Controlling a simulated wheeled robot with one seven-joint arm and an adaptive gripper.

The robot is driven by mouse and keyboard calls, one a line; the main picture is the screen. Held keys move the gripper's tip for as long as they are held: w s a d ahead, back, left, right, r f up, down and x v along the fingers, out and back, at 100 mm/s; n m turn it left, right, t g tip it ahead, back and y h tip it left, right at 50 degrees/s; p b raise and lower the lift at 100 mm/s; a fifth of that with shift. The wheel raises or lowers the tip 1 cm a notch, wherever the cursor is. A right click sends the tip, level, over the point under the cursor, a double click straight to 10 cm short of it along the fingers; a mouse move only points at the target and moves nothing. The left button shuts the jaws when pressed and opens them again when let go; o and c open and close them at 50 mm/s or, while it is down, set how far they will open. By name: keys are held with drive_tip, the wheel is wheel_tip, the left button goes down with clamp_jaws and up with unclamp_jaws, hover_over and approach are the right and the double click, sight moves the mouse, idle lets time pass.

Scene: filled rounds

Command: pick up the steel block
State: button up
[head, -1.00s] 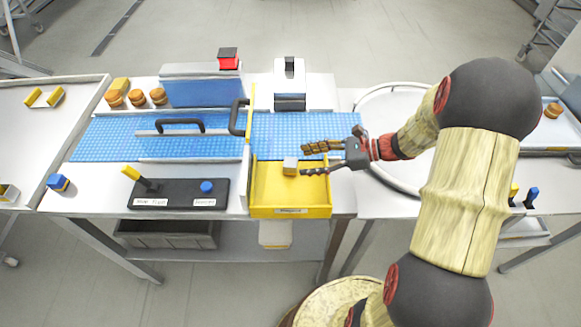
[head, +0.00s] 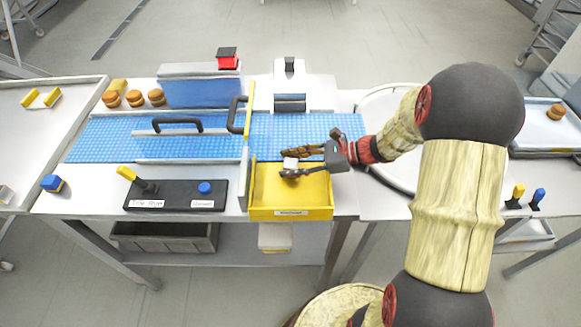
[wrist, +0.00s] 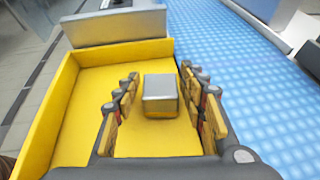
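The steel block (wrist: 160,94) is a small grey metal cube. In the wrist view it sits between the two fingers of my gripper (wrist: 158,100), with a gap of yellow showing on the left side and a narrower one on the right. In the head view the block (head: 290,164) is at the back part of the yellow tray (head: 291,212), between the fingers of my gripper (head: 287,164). My gripper is open around the block. I cannot tell from the head view how far the block is above the tray floor.
A blue conveyor belt (head: 215,139) runs behind the tray, with a black handle (head: 238,115) and low wall beside it. A black control panel (head: 175,196) with a yellow lever and blue button stands left of the tray. The tray's front half is empty.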

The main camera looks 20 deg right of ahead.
drive_tip(key=c, duration=1)
clamp_jaws()
drive_tip(key=shift+r, duration=0.1)
